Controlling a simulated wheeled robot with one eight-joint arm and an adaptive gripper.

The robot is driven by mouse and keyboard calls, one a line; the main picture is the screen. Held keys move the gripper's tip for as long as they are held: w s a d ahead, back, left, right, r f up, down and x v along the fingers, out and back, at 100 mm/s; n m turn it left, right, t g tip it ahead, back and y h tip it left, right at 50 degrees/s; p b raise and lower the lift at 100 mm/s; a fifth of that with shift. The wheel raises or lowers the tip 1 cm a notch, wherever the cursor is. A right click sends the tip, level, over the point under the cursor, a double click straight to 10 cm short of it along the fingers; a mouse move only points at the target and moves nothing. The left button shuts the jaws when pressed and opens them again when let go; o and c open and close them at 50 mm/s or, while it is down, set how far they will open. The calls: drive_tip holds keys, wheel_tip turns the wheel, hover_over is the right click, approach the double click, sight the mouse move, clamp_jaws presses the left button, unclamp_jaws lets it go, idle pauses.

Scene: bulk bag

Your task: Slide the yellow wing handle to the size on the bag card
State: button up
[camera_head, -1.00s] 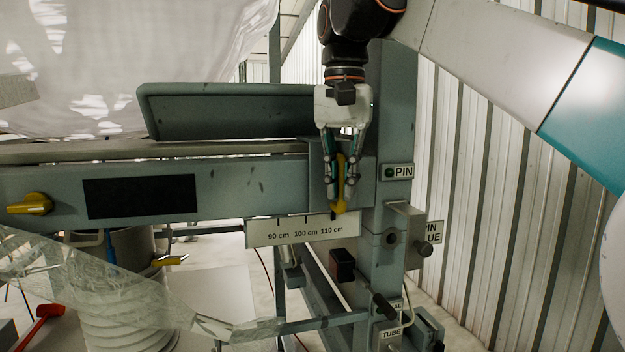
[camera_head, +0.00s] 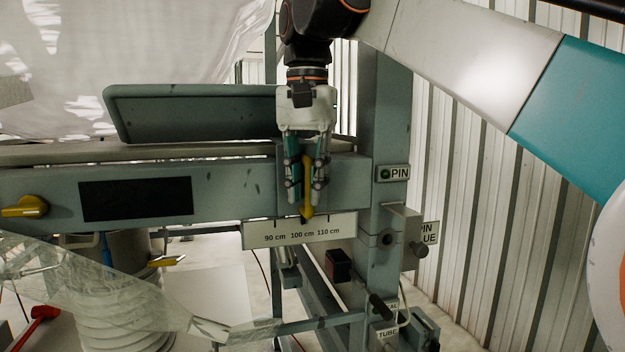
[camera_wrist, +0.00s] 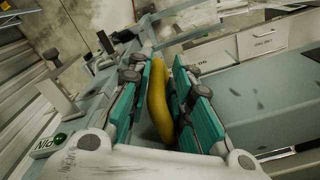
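The yellow wing handle (camera_head: 307,188) stands upright on the grey beam's slider, its pointed lower end over the white scale plate (camera_head: 300,231). The plate reads 90 cm, 100 cm and 110 cm. The pointer is at about the 100 cm mark. My gripper (camera_head: 307,185) points down with its fingers on either side of the handle, shut on it. In the wrist view the handle (camera_wrist: 158,100) lies between the teal finger pads. I see no readable bag card; the white bag (camera_head: 150,40) fills the upper left.
A yellow knob (camera_head: 25,207) and a black panel (camera_head: 138,199) are on the beam at left. The upright post (camera_head: 385,120) with a PIN label (camera_head: 394,173) stands just right of my gripper. Clear plastic film (camera_head: 80,285) hangs at lower left.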

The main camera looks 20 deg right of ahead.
drive_tip(key=shift+s+d, duration=0.15)
drive_tip(key=shift+d, duration=0.1)
drive_tip(key=shift+a+r, duration=0.1)
drive_tip(key=shift+r, duration=3.65)
